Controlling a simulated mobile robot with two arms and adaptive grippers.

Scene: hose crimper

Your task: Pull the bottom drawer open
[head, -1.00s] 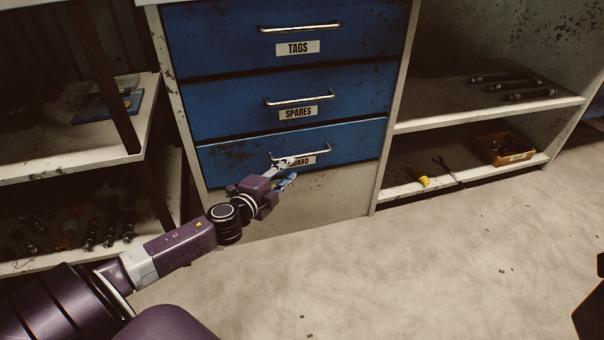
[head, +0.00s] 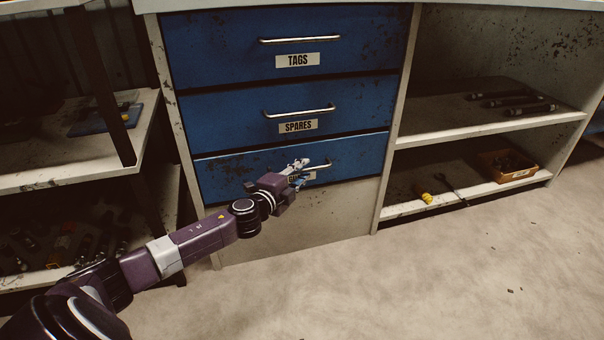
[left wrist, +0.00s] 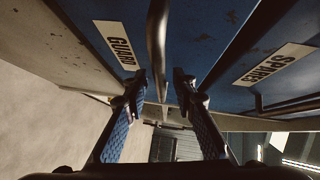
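The bottom drawer (head: 228,180) is a worn blue front, flush and shut, below the SPARES drawer. Its silver bar handle (head: 320,166) is partly hidden behind my left gripper (head: 299,172), which also covers most of its label. In the left wrist view the label (left wrist: 120,46) reads GUARD. There, my left gripper (left wrist: 160,80) is open, with its two fingertips on either side of the handle (left wrist: 157,40). I see gaps between the fingers and the bar, and cannot tell how deep the bar lies between them. My right gripper is not in view.
The TAGS drawer (head: 230,50) and SPARES drawer (head: 220,113) above are shut. Open shelves (head: 480,130) with rods and a small bin (head: 505,166) stand right. A cluttered rack (head: 60,180) stands left. The floor (head: 420,270) in front is mostly clear.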

